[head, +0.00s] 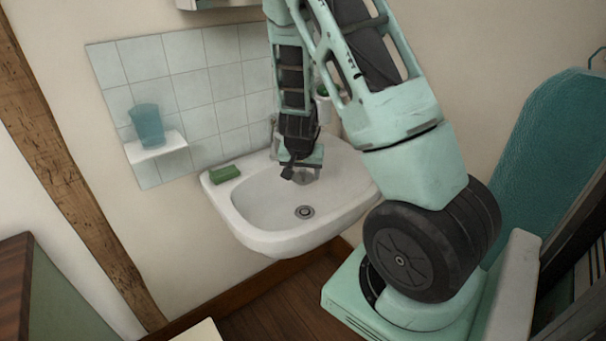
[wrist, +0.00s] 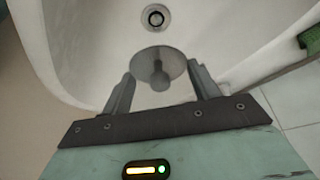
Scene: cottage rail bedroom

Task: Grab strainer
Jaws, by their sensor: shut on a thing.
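The strainer (wrist: 157,62) is a grey round disc with a knob at its middle. In the head view my gripper (head: 301,172) points down into the back of the white sink basin. The strainer shows there only as a small grey patch (head: 303,178) below the fingers, partly hidden. I cannot tell whether it touches the basin.
The sink (head: 262,198) has an open drain hole (head: 304,212). A green sponge (head: 224,173) lies on its left rim. A blue cup (head: 147,125) stands on a small wall shelf (head: 157,147). Tiled wall is close behind; a plant is partly hidden behind my arm.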

